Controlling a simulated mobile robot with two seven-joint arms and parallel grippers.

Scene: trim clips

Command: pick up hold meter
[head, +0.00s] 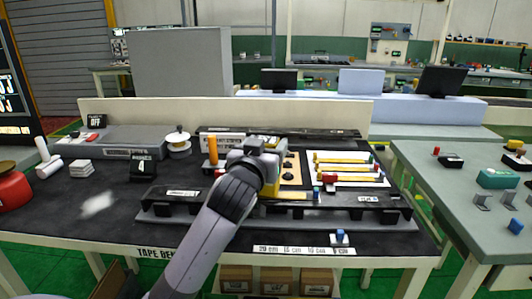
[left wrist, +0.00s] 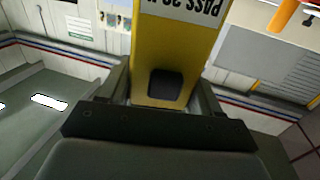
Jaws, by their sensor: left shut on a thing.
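My left gripper (head: 268,178) reaches over the middle of the dark workbench in the head view. In the left wrist view its two dark fingers (left wrist: 158,90) are shut on the yellow hold meter (left wrist: 178,48), one on each side. The meter has a black button or pad near the fingers and a white label with "PASS" reading upside down. In the head view a yellow piece (head: 292,195) shows beside the gripper; the hand hides much of that spot, so I cannot tell its full outline. My right gripper is not in view.
A long dark trim rail (head: 340,203) on a grey base runs along the front. A white board (head: 345,167) with several coloured tools lies behind it.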

